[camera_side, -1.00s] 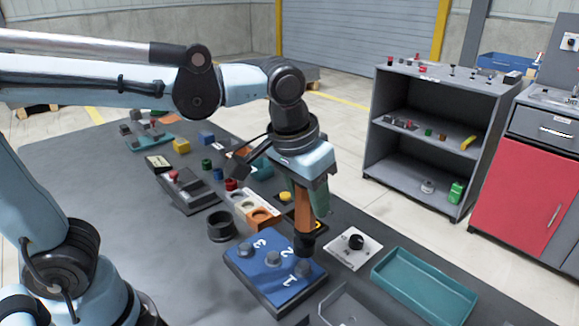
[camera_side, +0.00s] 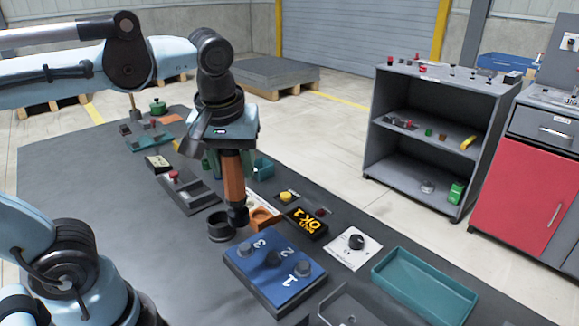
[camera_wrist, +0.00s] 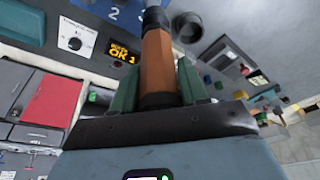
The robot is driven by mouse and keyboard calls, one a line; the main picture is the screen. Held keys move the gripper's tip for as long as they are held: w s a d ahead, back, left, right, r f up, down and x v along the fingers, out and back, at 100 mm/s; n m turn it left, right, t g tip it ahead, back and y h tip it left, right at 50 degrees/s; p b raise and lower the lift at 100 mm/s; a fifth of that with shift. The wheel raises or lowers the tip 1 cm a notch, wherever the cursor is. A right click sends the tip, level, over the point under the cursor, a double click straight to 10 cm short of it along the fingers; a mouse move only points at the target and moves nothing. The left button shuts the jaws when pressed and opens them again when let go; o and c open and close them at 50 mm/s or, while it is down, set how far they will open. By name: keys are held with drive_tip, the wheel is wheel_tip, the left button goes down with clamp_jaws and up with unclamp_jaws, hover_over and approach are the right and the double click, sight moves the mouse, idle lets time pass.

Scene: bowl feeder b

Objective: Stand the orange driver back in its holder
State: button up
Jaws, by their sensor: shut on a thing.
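My gripper (camera_side: 230,158) is shut on the orange driver (camera_side: 233,180), which points down, almost upright, with its black end lowest. In the wrist view the driver (camera_wrist: 156,62) sits between the two green fingers of my gripper (camera_wrist: 157,85). A round black open cup (camera_side: 220,230), which looks like the holder, stands on the table just left of and below the driver's lower end. The cup also shows in the wrist view (camera_wrist: 187,27), right of the driver, and looks empty. The driver's end is outside the cup, and its exact height cannot be told.
An orange block with round recesses (camera_side: 264,216) is close behind the driver's end. A display reading OK 1 (camera_side: 306,222), a white dial plate (camera_side: 350,243) and a teal tray (camera_side: 425,287) lie to the right.

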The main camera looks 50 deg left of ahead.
sight(246, 194)
drive_tip(key=w+a+f, duration=0.1)
drive_tip(key=a+f, duration=0.9)
drive_tip(key=a, duration=0.1)
drive_tip(key=shift+w+a+f, duration=0.15)
drive_tip(key=shift+a+f, duration=0.1)
drive_tip(key=shift+f, duration=0.25)
drive_tip(key=o, duration=1.2)
drive_tip(key=shift+c, duration=0.2)
drive_tip(key=v, duration=1.2)
drive_tip(key=w+d+f+m+t, duration=0.1)
drive_tip(key=d+f+m, duration=0.1)
drive_tip(key=d+m, duration=0.1)
drive_tip(key=w+d+f+m+t+h, duration=0.1)
drive_tip(key=d+f+m+t, duration=0.1)
drive_tip(key=d+f+m, duration=0.1)
drive_tip(key=w+d+f+m+t+h, duration=0.1)
drive_tip(key=d+f+m+t, duration=0.1)
drive_tip(key=d+f, duration=0.1)
drive_tip(key=shift+d+m, duration=0.4)
drive_tip(key=shift+d, duration=0.2)
